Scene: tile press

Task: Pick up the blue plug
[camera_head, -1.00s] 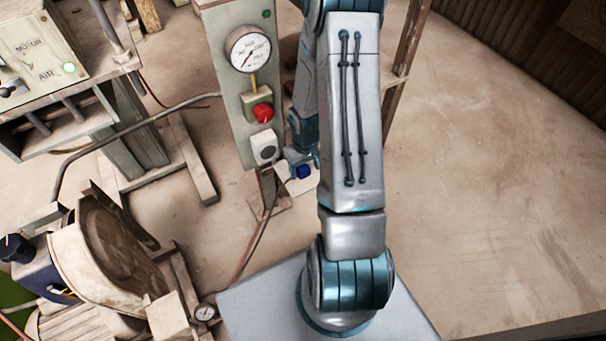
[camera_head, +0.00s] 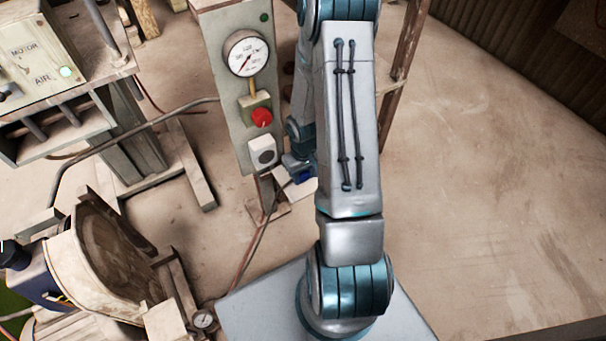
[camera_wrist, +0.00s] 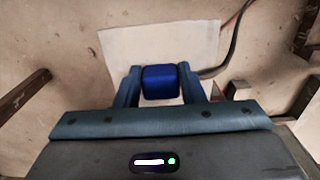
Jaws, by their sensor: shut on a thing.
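The blue plug (camera_wrist: 160,82) is between the two fingers of my gripper (camera_wrist: 158,85) in the wrist view, and the gripper is shut on it. A pale flat panel (camera_wrist: 190,45) lies behind and below the plug. In the head view the plug (camera_head: 304,175) shows as a small dark blue patch beside my arm, partly hidden by the gripper (camera_head: 300,168). The plug's far end is hidden in both views.
A grey post with a gauge (camera_head: 246,54), a red knob (camera_head: 262,118) and a white socket box (camera_head: 263,151) stands just left of my gripper. A cable (camera_wrist: 232,45) runs near the panel. Open floor (camera_head: 490,180) lies to the right.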

